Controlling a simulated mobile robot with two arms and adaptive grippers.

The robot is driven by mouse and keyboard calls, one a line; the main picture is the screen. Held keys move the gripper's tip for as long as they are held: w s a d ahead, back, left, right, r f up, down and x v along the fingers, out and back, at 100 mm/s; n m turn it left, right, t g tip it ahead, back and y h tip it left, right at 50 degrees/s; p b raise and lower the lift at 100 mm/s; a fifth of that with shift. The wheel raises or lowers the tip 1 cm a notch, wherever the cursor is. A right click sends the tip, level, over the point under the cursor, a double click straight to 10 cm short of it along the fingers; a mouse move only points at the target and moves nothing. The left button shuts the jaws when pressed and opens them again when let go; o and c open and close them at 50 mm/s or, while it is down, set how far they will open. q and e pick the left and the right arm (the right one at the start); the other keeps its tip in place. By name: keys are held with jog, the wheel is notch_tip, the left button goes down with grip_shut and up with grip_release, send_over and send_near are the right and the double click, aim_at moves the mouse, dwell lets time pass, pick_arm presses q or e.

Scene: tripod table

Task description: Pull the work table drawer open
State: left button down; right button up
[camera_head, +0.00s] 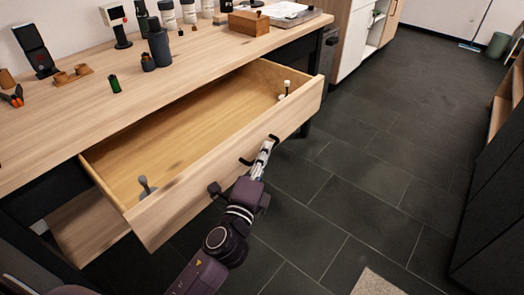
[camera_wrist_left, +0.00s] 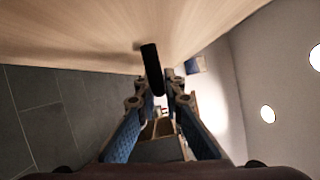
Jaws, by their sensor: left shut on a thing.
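The work table drawer (camera_head: 215,180) is pulled well out from under the wooden work table (camera_head: 130,110), and its inside shows. Its black bar handle (camera_head: 246,162) is on the front panel. My left gripper (camera_head: 266,148) is at this handle, in front of the panel, and is shut on it. In the left wrist view the black handle (camera_wrist_left: 151,68) lies between the fingertips of my left gripper (camera_wrist_left: 163,82), close to the wooden drawer front (camera_wrist_left: 90,35). My right gripper is not in view.
Small grey-topped items stand in the drawer at its near left (camera_head: 146,187) and far right (camera_head: 285,89). Bottles, a dark cup (camera_head: 160,48), a wooden box (camera_head: 249,22) and other items stand on the table top. The dark tiled floor (camera_head: 370,150) right of the drawer is clear.

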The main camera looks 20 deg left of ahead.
pick_arm(q)
jog(key=c, duration=2)
grip_release()
jog(key=shift+c, duration=0.2)
jog(key=shift+s, duration=0.1)
jog(key=s+f, duration=0.1)
jog(key=s, duration=1)
jog(key=shift+s, duration=0.4)
